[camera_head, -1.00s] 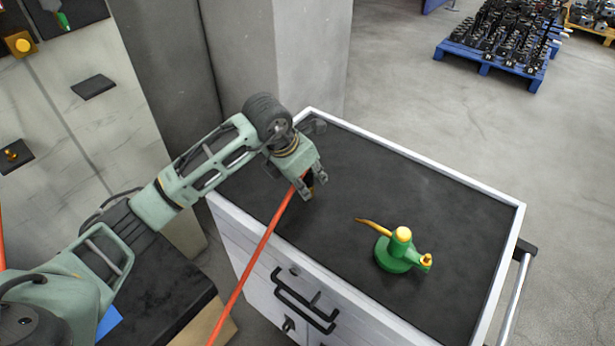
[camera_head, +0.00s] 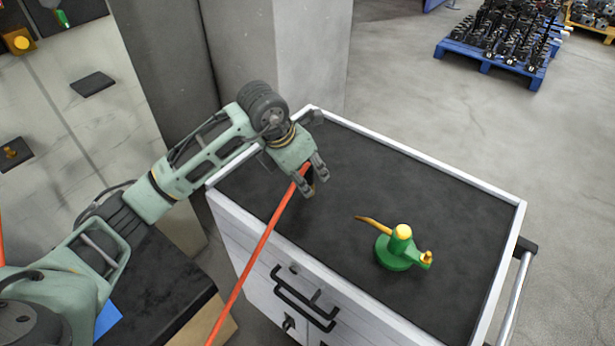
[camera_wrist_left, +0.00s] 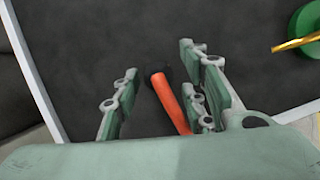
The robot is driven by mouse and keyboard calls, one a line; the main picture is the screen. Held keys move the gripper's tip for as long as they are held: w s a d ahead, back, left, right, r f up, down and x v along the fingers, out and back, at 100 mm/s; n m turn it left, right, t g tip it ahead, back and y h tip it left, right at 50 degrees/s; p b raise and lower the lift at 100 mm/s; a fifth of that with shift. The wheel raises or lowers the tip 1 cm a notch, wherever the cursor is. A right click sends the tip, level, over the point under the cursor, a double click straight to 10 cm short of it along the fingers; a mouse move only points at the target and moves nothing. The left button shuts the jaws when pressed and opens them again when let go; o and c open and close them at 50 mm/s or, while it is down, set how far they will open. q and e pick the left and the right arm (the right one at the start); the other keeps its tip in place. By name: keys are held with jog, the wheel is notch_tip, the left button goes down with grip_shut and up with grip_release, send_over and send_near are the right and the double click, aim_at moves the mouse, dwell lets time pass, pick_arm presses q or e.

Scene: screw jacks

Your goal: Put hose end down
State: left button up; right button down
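The orange-red hose (camera_head: 262,243) rises from the lower left across the cart's front edge to my left gripper. Its end, with a dark tip, is at the fingers, over the black cart top (camera_head: 365,170). My left gripper (camera_head: 315,186) points down over the cart's back left part. In the left wrist view the hose (camera_wrist_left: 171,102) lies between the spread fingers, nearer the right ones, with a clear gap to the left finger. The gripper is open around it. Whether the hose end touches the mat is hard to tell. My right gripper is not in view.
A green oil can (camera_head: 396,252) with a yellow spout stands on the cart top, right of the gripper. The cart has a raised white rim (camera_head: 430,161). The mat between gripper and can is clear. A blue pallet (camera_head: 488,66) with dark parts stands far behind.

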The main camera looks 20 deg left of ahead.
pick_arm(q)
jog(key=b+v, duration=0.1)
jog(key=v, duration=0.9)
